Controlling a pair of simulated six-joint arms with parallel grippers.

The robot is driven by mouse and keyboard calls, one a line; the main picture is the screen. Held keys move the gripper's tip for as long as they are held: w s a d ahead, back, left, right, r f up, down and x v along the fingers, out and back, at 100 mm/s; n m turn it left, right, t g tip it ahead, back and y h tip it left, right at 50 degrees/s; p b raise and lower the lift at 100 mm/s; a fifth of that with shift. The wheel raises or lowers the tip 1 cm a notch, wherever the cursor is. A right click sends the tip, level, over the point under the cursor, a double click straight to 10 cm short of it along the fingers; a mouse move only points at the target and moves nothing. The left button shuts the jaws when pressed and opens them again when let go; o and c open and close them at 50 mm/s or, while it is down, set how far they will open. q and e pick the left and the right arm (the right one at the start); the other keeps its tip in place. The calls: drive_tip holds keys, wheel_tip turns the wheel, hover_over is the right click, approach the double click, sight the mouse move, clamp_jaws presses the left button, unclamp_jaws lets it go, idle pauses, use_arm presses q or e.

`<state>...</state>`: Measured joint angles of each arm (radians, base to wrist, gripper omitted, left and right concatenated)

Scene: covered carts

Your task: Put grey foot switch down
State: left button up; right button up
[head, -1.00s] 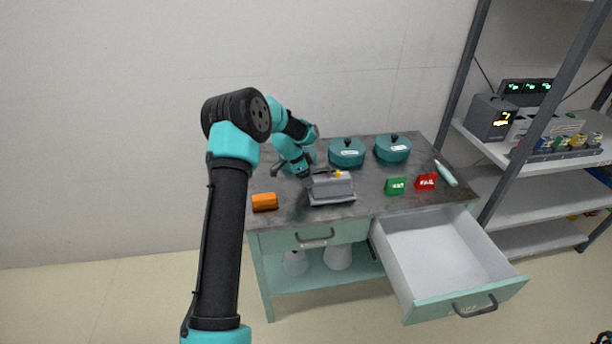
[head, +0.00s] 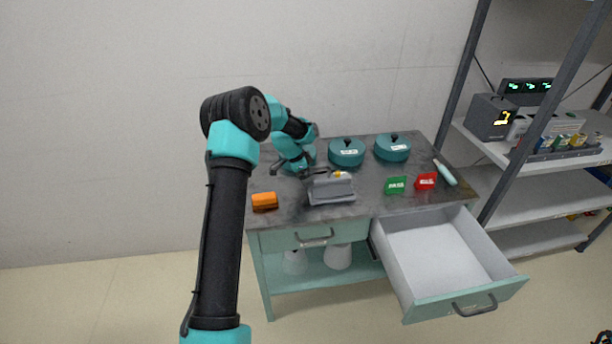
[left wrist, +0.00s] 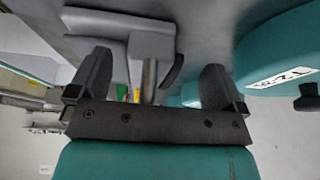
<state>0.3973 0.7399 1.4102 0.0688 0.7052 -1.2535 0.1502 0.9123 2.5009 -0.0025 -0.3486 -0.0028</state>
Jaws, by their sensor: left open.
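The grey foot switch (head: 332,190) sits on the dark top of the cart (head: 365,206), near its front edge. In the left wrist view its grey body (left wrist: 150,42) shows beyond and partly between the fingers. My left gripper (head: 301,173) is just behind and left of the switch in the head view. In the left wrist view its two fingers (left wrist: 155,82) are spread apart with nothing clamped between them. Part of the switch's far side is hidden by the gripper in the head view.
An orange block (head: 264,201) lies left of the switch. Two teal lidded pots (head: 346,154) stand behind. A green PASS sign (head: 395,186), a red sign (head: 426,181) and a teal-handled tool (head: 446,173) are to the right. An empty drawer (head: 447,255) stands open in front.

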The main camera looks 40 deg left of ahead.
use_arm(q)
drive_tip(key=v, duration=1.1)
drive_tip(key=shift+r, duration=0.35)
